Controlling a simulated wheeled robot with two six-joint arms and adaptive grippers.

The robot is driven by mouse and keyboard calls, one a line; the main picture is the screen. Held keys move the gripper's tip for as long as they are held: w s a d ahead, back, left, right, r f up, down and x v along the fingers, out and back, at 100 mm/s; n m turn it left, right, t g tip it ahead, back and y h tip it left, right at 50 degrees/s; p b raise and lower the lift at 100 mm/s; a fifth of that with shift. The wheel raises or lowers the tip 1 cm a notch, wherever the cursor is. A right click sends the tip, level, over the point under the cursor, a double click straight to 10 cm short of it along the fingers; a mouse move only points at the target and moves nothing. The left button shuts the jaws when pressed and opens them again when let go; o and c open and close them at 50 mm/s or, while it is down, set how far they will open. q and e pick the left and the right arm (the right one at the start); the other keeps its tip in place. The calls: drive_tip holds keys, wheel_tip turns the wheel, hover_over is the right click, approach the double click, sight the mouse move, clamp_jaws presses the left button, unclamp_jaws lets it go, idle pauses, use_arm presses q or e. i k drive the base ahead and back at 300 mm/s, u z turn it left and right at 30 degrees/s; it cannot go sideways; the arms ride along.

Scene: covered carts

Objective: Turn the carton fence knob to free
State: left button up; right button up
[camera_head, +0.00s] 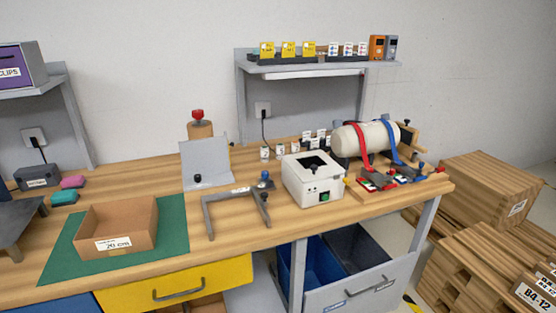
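A small black knob (197,179) sits low on an upright grey plate (206,157) behind the frame. I cannot tell which of these is the carton fence knob. An open brown carton (117,226) labelled 20 cm stands on the mat. Neither gripper is in view.
A white box machine (313,179) stands right of the frame. Further right is a light cylinder (365,138) with red and blue straps. A red-topped post (199,124) rises behind the plate. The green mat (172,236) has bare room around the carton.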

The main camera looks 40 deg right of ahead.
sight(265, 175)
drive_tip(key=z, duration=0.65)
drive_tip(key=i, duration=0.9)
drive_tip(key=z, duration=0.9)
